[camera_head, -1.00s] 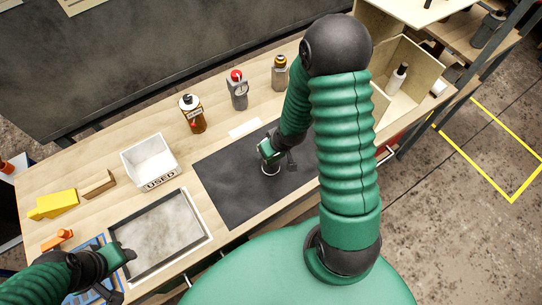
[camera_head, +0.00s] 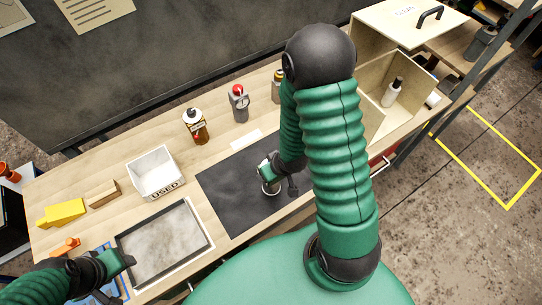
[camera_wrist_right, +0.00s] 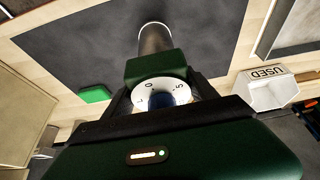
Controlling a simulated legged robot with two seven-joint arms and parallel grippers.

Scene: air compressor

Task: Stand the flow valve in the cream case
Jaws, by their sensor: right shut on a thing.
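My right gripper (camera_head: 268,173) is over the black mat. It is shut on the flow valve (camera_head: 271,188), whose grey lower part shows beneath the jaws. In the right wrist view, the valve's white marked dial (camera_wrist_right: 147,97) with a blue centre sits between the jaws, and its metallic cylinder (camera_wrist_right: 155,38) points toward the mat. I cannot tell whether it touches the mat. The cream case (camera_head: 410,80) stands open at the right end of the bench, partly hidden behind my right arm. My left gripper (camera_head: 122,262) is at the lower left, away from the valve; its jaws are unclear.
A white bottle (camera_head: 392,93) stands in the cream case. A brown bottle (camera_head: 194,128) and a grey gauge device (camera_head: 239,106) stand behind the mat (camera_head: 225,195). A white USED bin (camera_head: 154,172), framed tray (camera_head: 165,243) and yellow block (camera_head: 62,213) lie left.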

